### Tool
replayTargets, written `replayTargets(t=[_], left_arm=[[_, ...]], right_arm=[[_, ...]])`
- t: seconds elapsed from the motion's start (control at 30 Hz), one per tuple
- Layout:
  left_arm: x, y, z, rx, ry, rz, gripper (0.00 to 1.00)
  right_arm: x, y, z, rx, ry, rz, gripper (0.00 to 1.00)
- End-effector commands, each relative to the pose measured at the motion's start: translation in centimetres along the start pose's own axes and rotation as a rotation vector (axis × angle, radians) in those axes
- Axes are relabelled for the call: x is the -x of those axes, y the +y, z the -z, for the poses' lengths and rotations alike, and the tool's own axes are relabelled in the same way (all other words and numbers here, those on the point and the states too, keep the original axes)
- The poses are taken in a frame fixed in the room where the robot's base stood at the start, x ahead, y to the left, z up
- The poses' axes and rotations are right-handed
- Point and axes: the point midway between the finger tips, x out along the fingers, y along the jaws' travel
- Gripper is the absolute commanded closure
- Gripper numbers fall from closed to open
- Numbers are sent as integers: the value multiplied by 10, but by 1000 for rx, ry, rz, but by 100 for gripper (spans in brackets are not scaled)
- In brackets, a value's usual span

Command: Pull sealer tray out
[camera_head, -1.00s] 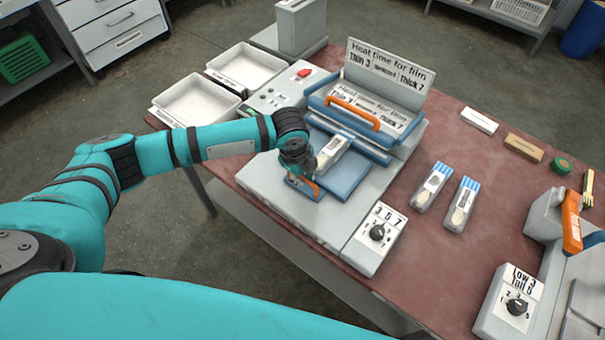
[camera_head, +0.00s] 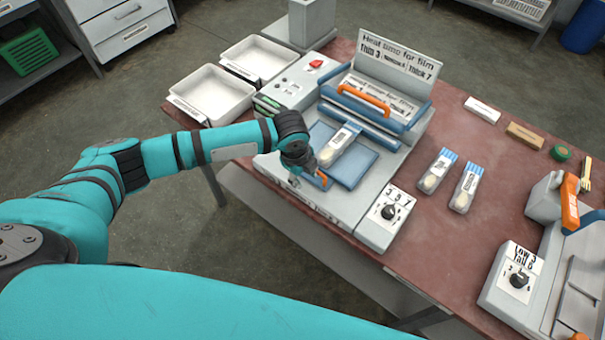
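The sealer tray (camera_head: 360,172) is a flat blue tray at the front of the grey sealer (camera_head: 341,208), below its raised blue lid. A clear packet (camera_head: 338,146) with a wooden spoon in it lies on the tray. The tray has an orange handle (camera_head: 321,180) at its front left edge. My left gripper (camera_head: 310,172) is down at this handle and covers part of it. Its fingers are dark and small, so I cannot tell whether they are closed on the handle. My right gripper is out of view.
The lid has its own orange handle (camera_head: 363,97). A dial box (camera_head: 386,217) stands at the sealer's right front. Two packets (camera_head: 437,171) (camera_head: 466,187) lie to the right. White bins (camera_head: 212,94) stand at the left. A second machine (camera_head: 549,270) is at the right edge.

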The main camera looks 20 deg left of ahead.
Motion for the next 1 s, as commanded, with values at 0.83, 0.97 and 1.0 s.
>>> replayTargets(t=[0.83,0.97,1.0], left_arm=[[117,-2,0,0,0,-2,66],[119,-2,0,0,0,-2,66],[119,-2,0,0,0,-2,66]], right_arm=[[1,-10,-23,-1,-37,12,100],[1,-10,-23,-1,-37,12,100],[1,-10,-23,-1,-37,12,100]])
